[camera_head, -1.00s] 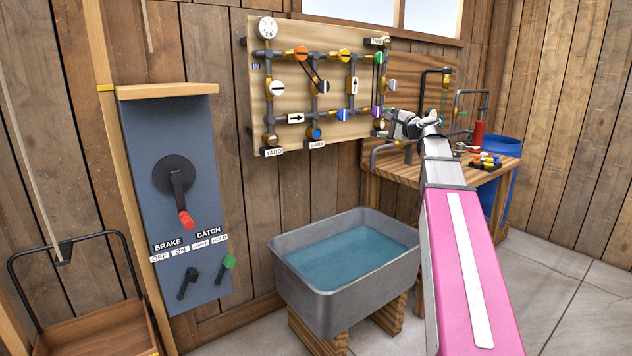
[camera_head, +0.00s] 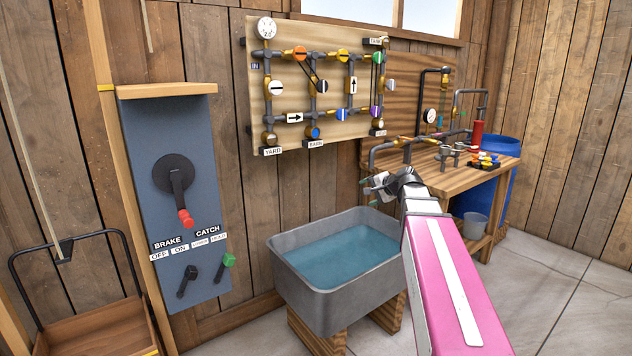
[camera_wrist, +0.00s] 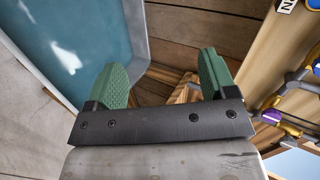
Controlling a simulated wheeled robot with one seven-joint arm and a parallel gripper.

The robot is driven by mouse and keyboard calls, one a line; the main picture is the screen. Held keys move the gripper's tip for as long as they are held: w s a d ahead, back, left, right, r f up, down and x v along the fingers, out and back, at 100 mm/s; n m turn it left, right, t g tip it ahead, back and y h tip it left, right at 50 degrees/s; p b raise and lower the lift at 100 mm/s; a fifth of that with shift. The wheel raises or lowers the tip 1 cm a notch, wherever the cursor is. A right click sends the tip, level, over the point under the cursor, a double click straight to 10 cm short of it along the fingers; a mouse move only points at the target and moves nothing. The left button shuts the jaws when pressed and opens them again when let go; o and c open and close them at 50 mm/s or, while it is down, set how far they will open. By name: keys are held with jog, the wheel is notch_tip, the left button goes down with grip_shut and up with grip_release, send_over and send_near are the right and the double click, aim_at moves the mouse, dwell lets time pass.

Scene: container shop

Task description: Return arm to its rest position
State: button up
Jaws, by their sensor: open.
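My gripper (camera_head: 377,190) is at the end of my pink and white arm in the head view, above the right rim of the grey water trough (camera_head: 297,283). In the wrist view my gripper's two green fingers (camera_wrist: 163,84) stand wide apart with nothing between them. The trough's water and rim (camera_wrist: 140,50) show at the left of the wrist view, close to the left finger.
The pipe board (camera_head: 335,85) hangs on the wall behind the trough. A wooden workbench (camera_head: 440,178) with pipes stands right of my gripper, and a blue barrel (camera_head: 505,175) is behind it. A lever panel (camera_head: 150,130) is at left. The floor at right is clear.

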jog(key=s+f+n+g+h, duration=0.4)
jog(key=s+f, duration=0.8)
jog(key=f, duration=0.4)
jog(key=s+f+n+g+h, duration=0.3)
jog(key=s+f+n+g, duration=0.1)
jog(key=s+f, duration=0.8)
notch_tip(320, 180, down, 4)
jog(key=shift+s+a+r+n+g+h, duration=0.1)
jog(key=shift+s+a+n+g+h, duration=0.1)
jog(key=shift+n+g+h, duration=0.3)
